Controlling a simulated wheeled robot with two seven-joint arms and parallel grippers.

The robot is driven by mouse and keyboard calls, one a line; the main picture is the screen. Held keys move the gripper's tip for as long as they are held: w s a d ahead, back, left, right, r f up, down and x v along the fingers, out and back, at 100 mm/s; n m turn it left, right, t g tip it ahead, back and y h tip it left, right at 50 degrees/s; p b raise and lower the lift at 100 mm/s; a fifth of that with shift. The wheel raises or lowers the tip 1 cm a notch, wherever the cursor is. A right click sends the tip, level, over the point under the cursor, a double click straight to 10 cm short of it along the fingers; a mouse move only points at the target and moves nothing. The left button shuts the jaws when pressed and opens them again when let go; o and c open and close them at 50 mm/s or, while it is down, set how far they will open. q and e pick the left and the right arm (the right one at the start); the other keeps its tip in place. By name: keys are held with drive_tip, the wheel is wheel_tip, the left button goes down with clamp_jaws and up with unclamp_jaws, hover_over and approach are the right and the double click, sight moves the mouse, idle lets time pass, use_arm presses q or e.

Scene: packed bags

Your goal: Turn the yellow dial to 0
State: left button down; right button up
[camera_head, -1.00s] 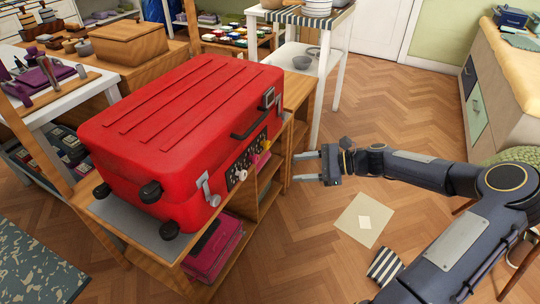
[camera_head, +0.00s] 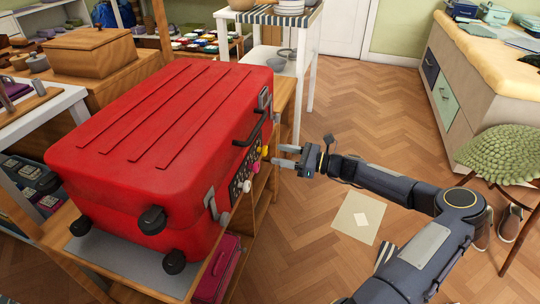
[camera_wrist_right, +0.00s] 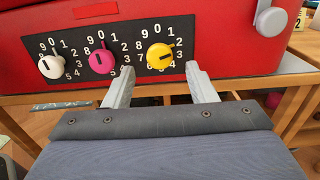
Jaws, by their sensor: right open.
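The yellow dial (camera_wrist_right: 160,56) is the rightmost of three dials on the black number panel of the red suitcase (camera_head: 165,105). Its dark mark points to the right side, away from the 0 at the top; the exact number is unclear. It shows small in the head view (camera_head: 265,150). My right gripper (camera_wrist_right: 159,77) is open, with its fingertips below and to either side of the yellow dial, holding nothing. In the head view my right gripper (camera_head: 279,156) is just right of the panel. My left gripper is not in view.
A magenta dial (camera_wrist_right: 101,61) and a white dial (camera_wrist_right: 51,66) sit left of the yellow one. A grey latch (camera_wrist_right: 270,20) is at the right. The suitcase stands on a wooden shelf unit (camera_head: 262,188). Open floor lies to the right.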

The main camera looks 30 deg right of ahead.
sight(262, 150)
drive_tip(key=x, duration=0.3)
drive_tip(key=shift+w+a+b, duration=0.25)
drive_tip(key=shift+b, duration=0.1)
drive_tip(key=c, duration=0.9)
